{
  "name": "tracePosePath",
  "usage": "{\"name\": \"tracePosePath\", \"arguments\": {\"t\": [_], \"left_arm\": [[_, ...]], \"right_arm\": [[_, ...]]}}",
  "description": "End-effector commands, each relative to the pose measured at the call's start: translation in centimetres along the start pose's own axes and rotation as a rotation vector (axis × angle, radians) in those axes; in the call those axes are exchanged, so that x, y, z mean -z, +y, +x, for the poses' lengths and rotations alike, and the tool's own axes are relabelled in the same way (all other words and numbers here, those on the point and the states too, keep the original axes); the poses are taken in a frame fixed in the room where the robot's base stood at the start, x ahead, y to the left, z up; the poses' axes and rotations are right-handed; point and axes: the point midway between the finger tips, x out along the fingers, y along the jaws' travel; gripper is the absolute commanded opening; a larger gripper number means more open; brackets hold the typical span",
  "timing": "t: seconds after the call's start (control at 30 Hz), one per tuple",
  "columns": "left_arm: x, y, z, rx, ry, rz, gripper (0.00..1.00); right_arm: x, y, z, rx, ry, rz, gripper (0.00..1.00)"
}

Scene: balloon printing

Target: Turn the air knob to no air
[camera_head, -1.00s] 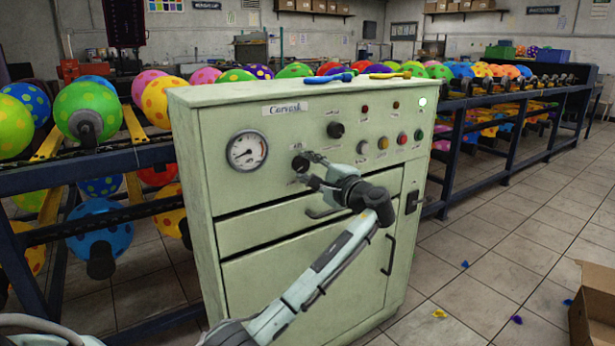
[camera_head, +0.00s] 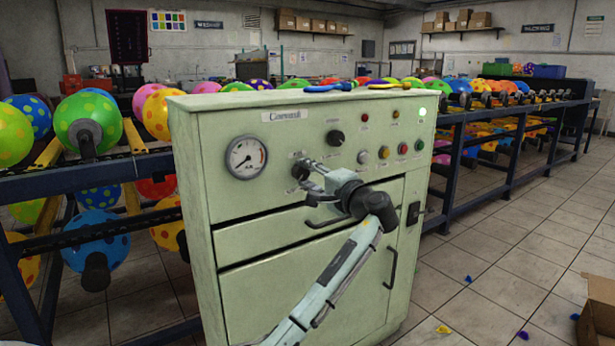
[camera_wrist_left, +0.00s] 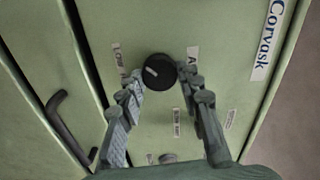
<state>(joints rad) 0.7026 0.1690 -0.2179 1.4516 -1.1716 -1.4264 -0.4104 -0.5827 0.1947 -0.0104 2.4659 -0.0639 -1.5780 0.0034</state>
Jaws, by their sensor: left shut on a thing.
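The air knob (camera_head: 300,169) is a round black dial on the front panel of the pale green cabinet (camera_head: 290,270), right of the pressure gauge. In the left wrist view the knob (camera_wrist_left: 159,71) shows a pale pointer mark on its face, tilted in that picture. My left gripper (camera_head: 306,174) is at the knob, with one finger on each side of it. In the left wrist view the left gripper (camera_wrist_left: 160,76) is shut on the knob. The small labels around it are partly covered by the fingers. My right gripper is in no view.
A second black knob (camera_head: 335,137) sits up and right of the first. A gauge (camera_head: 246,157), coloured buttons (camera_head: 384,152) and drawer handles share the panel. Balloon racks (camera_head: 80,180) stand at both sides. A cardboard box (camera_head: 598,310) is on the floor at right.

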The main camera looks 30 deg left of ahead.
Motion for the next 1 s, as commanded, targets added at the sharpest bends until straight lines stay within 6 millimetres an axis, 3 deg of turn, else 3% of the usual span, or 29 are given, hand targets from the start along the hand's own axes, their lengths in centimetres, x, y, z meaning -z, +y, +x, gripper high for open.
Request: {"name": "tracePosePath", "arguments": {"t": [0.1, 0.13, 0.27, 0.67, 1.0], "left_arm": [[0.0, 0.2, -0.1, -0.003, -0.001, 0.001, 0.06], [0.0, 0.2, -0.1, -0.003, -0.001, 0.001, 0.38], [0.0, 0.1, -0.1, -0.002, 0.000, 0.001, 0.55], [0.0, 0.1, -0.7, -0.001, 0.001, 0.001, 0.56], [0.1, 0.2, -7.4, -0.004, 0.003, 0.000, 0.56]], "right_arm": [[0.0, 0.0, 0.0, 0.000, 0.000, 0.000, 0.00], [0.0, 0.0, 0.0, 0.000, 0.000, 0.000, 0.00], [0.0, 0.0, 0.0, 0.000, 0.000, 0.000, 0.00], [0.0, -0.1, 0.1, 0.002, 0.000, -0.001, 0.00], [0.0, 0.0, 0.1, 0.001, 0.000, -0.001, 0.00]]}}
